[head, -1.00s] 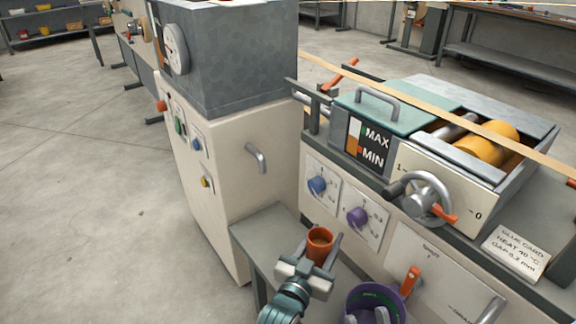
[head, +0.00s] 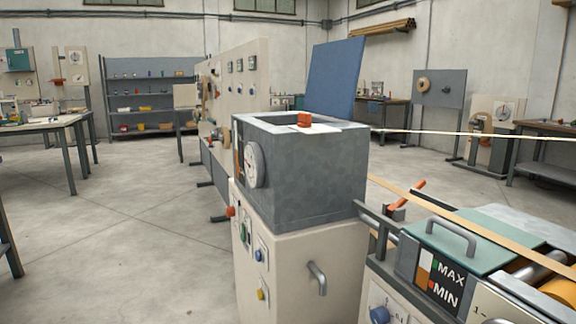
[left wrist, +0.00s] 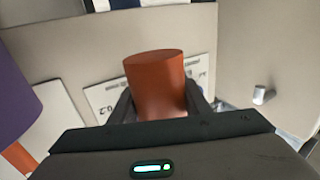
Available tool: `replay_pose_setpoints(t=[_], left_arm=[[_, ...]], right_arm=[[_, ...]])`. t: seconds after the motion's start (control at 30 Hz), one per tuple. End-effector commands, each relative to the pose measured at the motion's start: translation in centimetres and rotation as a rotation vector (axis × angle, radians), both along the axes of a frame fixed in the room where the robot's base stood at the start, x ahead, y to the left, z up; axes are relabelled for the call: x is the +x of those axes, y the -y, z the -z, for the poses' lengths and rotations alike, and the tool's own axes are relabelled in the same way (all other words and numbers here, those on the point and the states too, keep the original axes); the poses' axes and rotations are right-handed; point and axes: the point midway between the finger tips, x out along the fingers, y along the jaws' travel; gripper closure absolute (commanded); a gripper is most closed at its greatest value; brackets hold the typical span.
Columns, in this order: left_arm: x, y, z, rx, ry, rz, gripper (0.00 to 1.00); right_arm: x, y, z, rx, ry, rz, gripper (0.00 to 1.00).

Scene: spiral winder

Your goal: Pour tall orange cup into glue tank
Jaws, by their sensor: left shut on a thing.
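The tall orange cup (left wrist: 158,88) stands between the two dark fingers of my left gripper (left wrist: 160,105) in the left wrist view. The gripper is shut on it, and the cup looks near upright in that view. Its contents cannot be made out. In the head view, a grey open-topped tank (head: 310,180), which I take for the glue tank, sits on a cream cabinet. It has a round dial (head: 254,165) and a raised blue lid (head: 334,78). Neither gripper nor the cup shows in the head view. My right gripper is in no current view.
The machine with the MAX/MIN gauge (head: 437,282) and tan strip stands at right. A cream panel (left wrist: 70,60) lies behind the cup, a purple thing (left wrist: 15,100) at left. Floor left of the cabinet is clear.

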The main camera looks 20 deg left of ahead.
Motion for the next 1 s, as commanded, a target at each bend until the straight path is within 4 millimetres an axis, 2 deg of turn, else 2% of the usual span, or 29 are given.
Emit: replay_pose_setpoints(t=[0.3,0.47,0.67,0.9,1.0], left_arm=[[0.0,-0.1,-0.1,0.0,0.001,-0.002,0.84],[-0.1,-1.5,-0.8,-0.002,0.002,-0.023,0.84],[-0.6,-6.3,-3.2,-0.005,0.0,-0.094,0.84],[-2.7,-14.2,-7.2,-0.005,-0.001,-0.213,0.84],[-3.8,-17.0,-8.7,-0.004,0.002,-0.258,0.84]], right_arm=[[0.0,0.0,0.0,0.001,0.001,0.001,0.69],[0.0,0.0,0.0,0.001,0.001,0.001,0.69],[0.0,0.0,0.0,0.0,0.0,0.001,0.69],[0.0,0.0,0.0,0.0,0.0,0.001,0.69],[0.0,0.0,0.0,0.0,0.0,0.001,0.69]])
